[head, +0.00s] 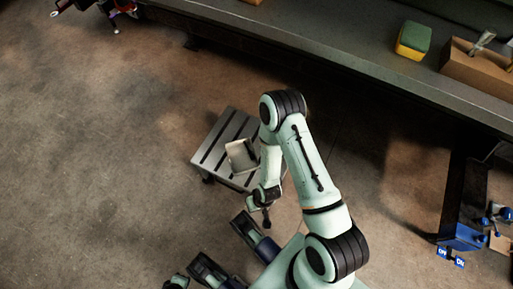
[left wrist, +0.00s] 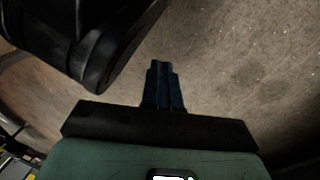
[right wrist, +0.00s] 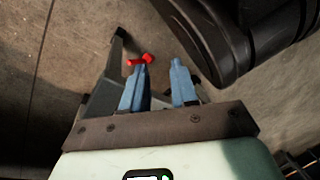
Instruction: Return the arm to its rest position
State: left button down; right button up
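My right arm rises from the bottom right of the head view and bends down. Its gripper (head: 267,221) hangs beside the near edge of a low slatted cart (head: 212,150). In the right wrist view the right gripper's two blue fingers (right wrist: 159,88) stand apart with nothing between them. A small red part (right wrist: 141,60) shows beyond the left fingertip; I cannot tell what it belongs to. In the left wrist view the left gripper's fingers (left wrist: 162,85) are together, with nothing visible held, over bare floor. I cannot make out the left gripper in the head view.
A light grey bent panel (head: 241,156) is on the cart. A long workbench (head: 340,65) runs along the back, with a green-and-yellow sponge-like block (head: 413,40) and a wooden tool box (head: 470,70). A blue-based stand (head: 463,205) is at the right. The left floor is clear.

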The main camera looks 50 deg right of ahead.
jog(key=shift+s+r, duration=0.1)
jog(key=shift+s, duration=0.3)
